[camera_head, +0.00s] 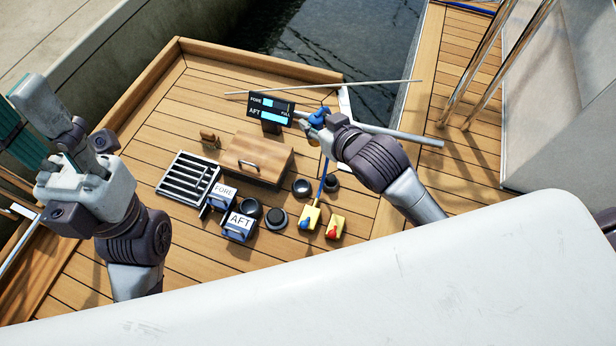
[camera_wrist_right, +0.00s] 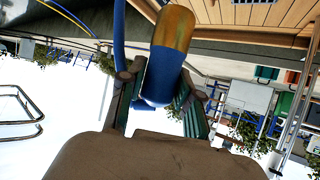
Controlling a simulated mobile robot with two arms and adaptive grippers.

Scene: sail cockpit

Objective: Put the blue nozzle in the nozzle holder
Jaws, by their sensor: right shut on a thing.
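The blue nozzle (camera_wrist_right: 164,70) is a blue body with a brass-coloured rounded end, held between the fingers of my right gripper (camera_wrist_right: 160,88) in the right wrist view. In the head view my right gripper (camera_head: 318,118) is raised over the deck beside the display, with the blue nozzle mostly hidden in it. A blue hose (camera_head: 323,178) runs down from there towards the yellow valve boxes. Several dark round cups and rings (camera_head: 302,187) stand on the deck; I cannot tell which is the nozzle holder.
A FORE/AFT display (camera_head: 270,108) stands near the right gripper. A wooden hatch (camera_head: 257,158), a slatted grille (camera_head: 187,180), bins marked FORE (camera_head: 222,194) and AFT (camera_head: 238,226), and yellow valve boxes (camera_head: 309,217) crowd the middle. The upper-left deck is clear.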

